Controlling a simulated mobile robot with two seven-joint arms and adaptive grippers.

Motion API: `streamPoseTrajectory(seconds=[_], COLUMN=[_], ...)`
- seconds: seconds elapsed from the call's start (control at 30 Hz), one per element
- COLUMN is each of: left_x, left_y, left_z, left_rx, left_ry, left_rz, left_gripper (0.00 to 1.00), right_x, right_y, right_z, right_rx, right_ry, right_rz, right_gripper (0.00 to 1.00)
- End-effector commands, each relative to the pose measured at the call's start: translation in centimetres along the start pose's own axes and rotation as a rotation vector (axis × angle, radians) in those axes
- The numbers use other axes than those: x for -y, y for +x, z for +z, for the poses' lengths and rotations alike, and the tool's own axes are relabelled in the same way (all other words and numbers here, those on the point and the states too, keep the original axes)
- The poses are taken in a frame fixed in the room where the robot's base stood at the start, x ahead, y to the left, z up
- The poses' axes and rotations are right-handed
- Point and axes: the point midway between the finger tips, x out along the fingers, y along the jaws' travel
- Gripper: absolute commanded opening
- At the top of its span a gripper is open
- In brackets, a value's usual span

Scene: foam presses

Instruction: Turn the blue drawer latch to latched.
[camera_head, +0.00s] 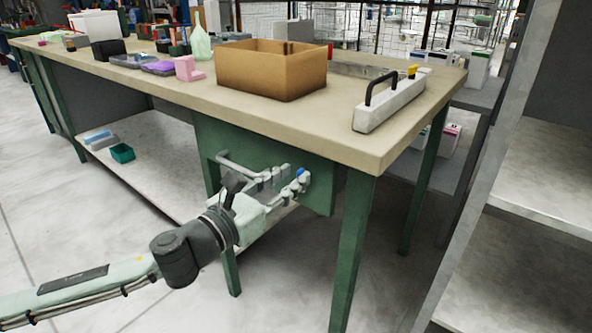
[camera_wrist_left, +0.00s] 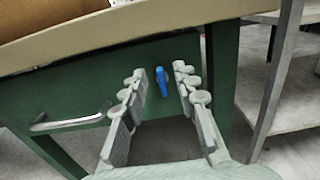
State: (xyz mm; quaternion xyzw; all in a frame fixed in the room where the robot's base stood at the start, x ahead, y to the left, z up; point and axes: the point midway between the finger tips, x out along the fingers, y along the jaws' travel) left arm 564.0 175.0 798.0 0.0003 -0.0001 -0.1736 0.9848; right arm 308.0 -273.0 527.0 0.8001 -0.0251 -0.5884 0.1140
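The blue drawer latch (camera_wrist_left: 162,81) sits on the green drawer front (camera_wrist_left: 60,95), to the right of the metal drawer handle (camera_wrist_left: 70,122). In the wrist view the latch stands nearly upright. In the head view the latch (camera_head: 301,174) shows as a small blue spot at the fingertips. My left gripper (camera_wrist_left: 161,76) is open, with one finger on each side of the latch and visible gaps between. It also shows in the head view (camera_head: 293,176), in front of the drawer under the table's right end. My right gripper is in neither view.
The workbench (camera_head: 330,140) carries a cardboard box (camera_head: 270,75), a white block with a black handle (camera_head: 388,103) and several small items. A green leg (camera_head: 352,240) stands right of the drawer. A grey shelf unit (camera_head: 540,210) is further right.

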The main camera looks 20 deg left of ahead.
Motion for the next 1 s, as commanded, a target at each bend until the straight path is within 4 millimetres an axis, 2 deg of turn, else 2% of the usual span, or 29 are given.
streamPoseTrajectory(seconds=[0.1, 0.2, 0.5, 0.73, 1.0], left_x=[-0.1, 0.0, 0.0, 0.0, 0.0], left_y=[1.4, 2.0, 2.1, 2.1, 2.1], left_z=[0.1, 0.0, -0.1, -0.1, -0.1], left_rx=[0.002, 0.0, -0.001, -0.001, -0.002], left_ry=[-0.001, -0.001, -0.001, -0.001, -0.003], left_rz=[0.001, 0.0, 0.0, 0.0, 0.0], left_gripper=[0.29, 0.29, 0.29, 0.01, 0.0], right_x=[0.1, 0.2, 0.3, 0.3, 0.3], right_y=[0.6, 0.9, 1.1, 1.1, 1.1], right_z=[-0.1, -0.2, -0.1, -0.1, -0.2], right_rx=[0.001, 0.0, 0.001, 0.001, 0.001], right_ry=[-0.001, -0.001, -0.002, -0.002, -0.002], right_rz=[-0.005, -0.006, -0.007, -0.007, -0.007], right_gripper=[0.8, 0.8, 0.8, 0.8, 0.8])
